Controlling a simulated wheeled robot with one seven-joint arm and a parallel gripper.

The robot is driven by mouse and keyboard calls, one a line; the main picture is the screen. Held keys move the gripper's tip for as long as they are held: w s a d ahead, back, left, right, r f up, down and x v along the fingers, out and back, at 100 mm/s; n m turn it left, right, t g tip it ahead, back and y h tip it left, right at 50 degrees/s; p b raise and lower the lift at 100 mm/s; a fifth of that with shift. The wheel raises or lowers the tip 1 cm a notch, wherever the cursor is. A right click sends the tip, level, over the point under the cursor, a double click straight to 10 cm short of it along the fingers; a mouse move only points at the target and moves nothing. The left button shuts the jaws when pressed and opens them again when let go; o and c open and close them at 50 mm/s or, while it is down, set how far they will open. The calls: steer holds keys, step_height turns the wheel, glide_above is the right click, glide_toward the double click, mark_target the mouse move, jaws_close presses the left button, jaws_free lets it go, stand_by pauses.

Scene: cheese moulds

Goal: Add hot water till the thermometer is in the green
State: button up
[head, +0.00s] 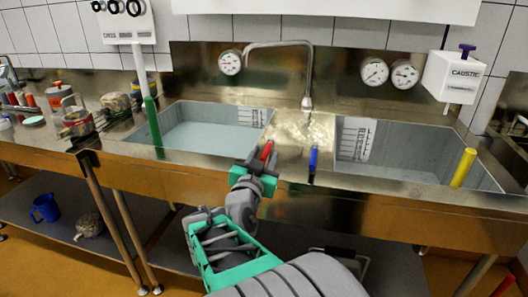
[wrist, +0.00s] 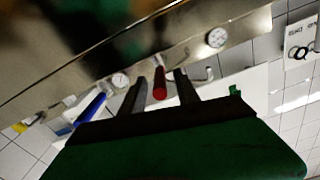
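The red lever (head: 266,151) stands at the sink's front edge, left of the blue lever (head: 313,160). My gripper (head: 258,161) is at the red lever. In the wrist view the red lever (wrist: 159,84) shows between my two open fingers (wrist: 161,88), with a gap on each side. The blue lever (wrist: 90,108) is left of them. The tap (head: 307,102) points down between the two basins. Round dials hang on the back wall: one left of the tap (head: 229,62) and two on the right (head: 374,71) (head: 405,74). Their needles and any green band are too small to read.
The left basin (head: 200,137) and right basin (head: 385,160) have scale strips. A green rod (head: 154,127) and yellow rod (head: 463,167) stand at their outer sides. A caustic dispenser (head: 453,77) hangs at right. Pots (head: 76,123) crowd the left counter.

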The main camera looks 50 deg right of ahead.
mark_target(267, 147)
steer(key=x, duration=0.3)
steer(key=shift+w+d, duration=0.1)
steer(key=shift+d, duration=0.2)
steer(key=shift+c, duration=0.2)
jaws_close()
stand_by(1.0)
